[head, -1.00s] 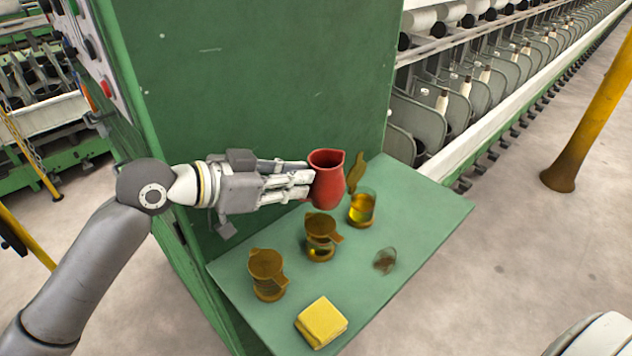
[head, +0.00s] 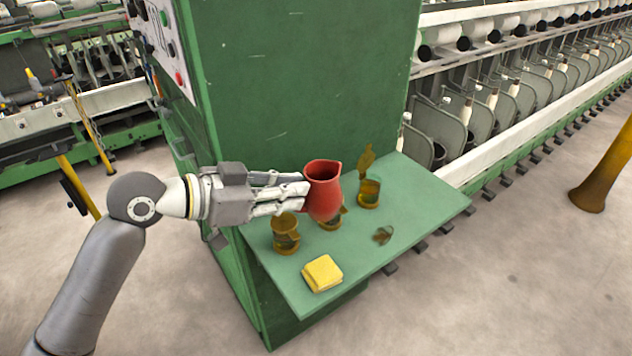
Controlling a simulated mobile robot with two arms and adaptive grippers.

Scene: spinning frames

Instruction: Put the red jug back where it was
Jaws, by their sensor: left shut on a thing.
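The red jug (head: 322,196) is upright in the middle of the head view, its mouth facing up. My left gripper (head: 300,190) comes in from the left and is shut on the jug's left side. The jug appears held above the green shelf (head: 420,208), in front of the middle amber jar (head: 330,225), which it mostly hides. The gap between the jug and the shelf is hard to judge. My right gripper is not in view.
An amber jar (head: 286,236) stands left of the jug and another (head: 369,192), with a raised lid, stands right. A yellow block (head: 322,273) lies near the front edge. A small glass piece (head: 383,235) lies on the right. A green cabinet (head: 300,90) rises behind.

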